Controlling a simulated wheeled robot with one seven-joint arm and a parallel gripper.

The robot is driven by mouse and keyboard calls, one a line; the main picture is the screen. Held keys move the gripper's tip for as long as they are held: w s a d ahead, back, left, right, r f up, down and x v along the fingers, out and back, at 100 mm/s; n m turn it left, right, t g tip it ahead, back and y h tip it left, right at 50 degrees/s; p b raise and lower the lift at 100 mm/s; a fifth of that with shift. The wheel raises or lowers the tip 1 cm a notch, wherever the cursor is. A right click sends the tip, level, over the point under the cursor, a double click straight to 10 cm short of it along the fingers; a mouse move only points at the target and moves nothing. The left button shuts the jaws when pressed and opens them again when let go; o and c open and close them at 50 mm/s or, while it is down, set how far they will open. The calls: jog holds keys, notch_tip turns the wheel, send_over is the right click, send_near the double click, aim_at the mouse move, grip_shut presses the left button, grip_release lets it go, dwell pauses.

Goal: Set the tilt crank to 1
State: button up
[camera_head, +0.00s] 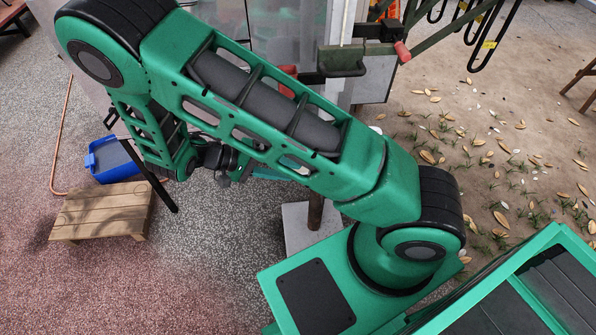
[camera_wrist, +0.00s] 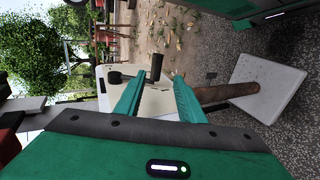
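In the wrist view a dark crank-like part, which I take to be the tilt crank (camera_wrist: 156,66), stands out from a pale beige panel (camera_wrist: 160,100). Its upright black grip shows just beyond and between my fingertips, and a round black knob (camera_wrist: 115,77) lies to its left. I cannot read any numbers or marks on it. My gripper (camera_wrist: 159,78) is open, with its two teal fingers apart and nothing held between them. Contact with the grip cannot be made out. In the head view my arm hides the crank and most of my gripper.
A rusty post (camera_wrist: 225,91) on a white base plate (camera_wrist: 268,88) stands right of my fingers. In the head view a blue bin (camera_head: 112,162) and wooden pallet-like stool (camera_head: 103,211) stand at left. A red-tipped green lever (camera_head: 402,51) is at the top.

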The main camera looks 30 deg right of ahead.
jog(key=v, duration=0.4)
dwell(0.5)
